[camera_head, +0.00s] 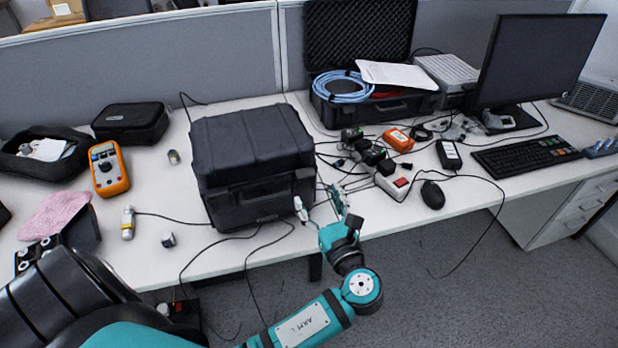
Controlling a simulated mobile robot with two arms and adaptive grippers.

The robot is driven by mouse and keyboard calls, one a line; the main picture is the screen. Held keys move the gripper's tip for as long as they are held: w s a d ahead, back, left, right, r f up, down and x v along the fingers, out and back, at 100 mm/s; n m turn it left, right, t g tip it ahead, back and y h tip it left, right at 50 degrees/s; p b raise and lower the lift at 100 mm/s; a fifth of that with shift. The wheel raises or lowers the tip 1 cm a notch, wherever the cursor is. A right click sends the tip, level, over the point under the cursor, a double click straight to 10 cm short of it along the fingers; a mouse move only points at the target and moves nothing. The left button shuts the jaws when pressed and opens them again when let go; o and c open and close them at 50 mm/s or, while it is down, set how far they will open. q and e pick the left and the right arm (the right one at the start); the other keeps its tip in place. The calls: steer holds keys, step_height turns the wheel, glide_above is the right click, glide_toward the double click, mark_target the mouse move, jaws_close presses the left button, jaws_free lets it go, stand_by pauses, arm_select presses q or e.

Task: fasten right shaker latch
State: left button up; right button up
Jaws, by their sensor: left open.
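A black ribbed case (250,165), which looks like the shaker, stands closed near the middle of the desk. A small pale part (300,207) shows at its lower right front corner. I cannot tell whether this is the right latch or whether it is fastened. My left gripper (339,208) is just right of that corner, at the desk's front edge. It is open, and I see nothing held in it. Its finger details are small, and I cannot tell whether it touches the case. My right gripper is not in view.
A multimeter (108,168), a black pouch (131,122) and small sensors lie to the left. A power strip (392,185) with adapters, a mouse (432,194), a keyboard (525,155) and a monitor (540,58) are to the right. Cables hang over the desk's front edge.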

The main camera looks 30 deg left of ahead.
mark_target(306, 174)
arm_select(q)
steer(key=x, duration=0.7)
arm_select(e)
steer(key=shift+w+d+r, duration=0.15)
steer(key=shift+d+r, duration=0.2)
arm_select(q)
steer(key=shift+d+p, duration=0.1)
steer(key=shift+p, duration=0.2)
steer(key=c, duration=1.2)
steer(key=shift+o, duration=0.2)
steer(key=shift+r+p, duration=0.15)
steer(key=shift+p, duration=0.15)
steer(key=g+h+p, duration=0.1)
steer(key=p, duration=0.4)
steer(key=r+h+p, duration=0.1)
steer(key=p, duration=0.5)
steer(key=shift+w+a+r+g, duration=0.1)
steer(key=shift+w+a+g, duration=0.1)
steer(key=shift+a+g, duration=0.15)
steer(key=shift+f+h+p, duration=0.2)
steer(key=shift+h+p, duration=0.2)
steer(key=shift+p, duration=0.2)
steer(key=shift+f, duration=0.1)
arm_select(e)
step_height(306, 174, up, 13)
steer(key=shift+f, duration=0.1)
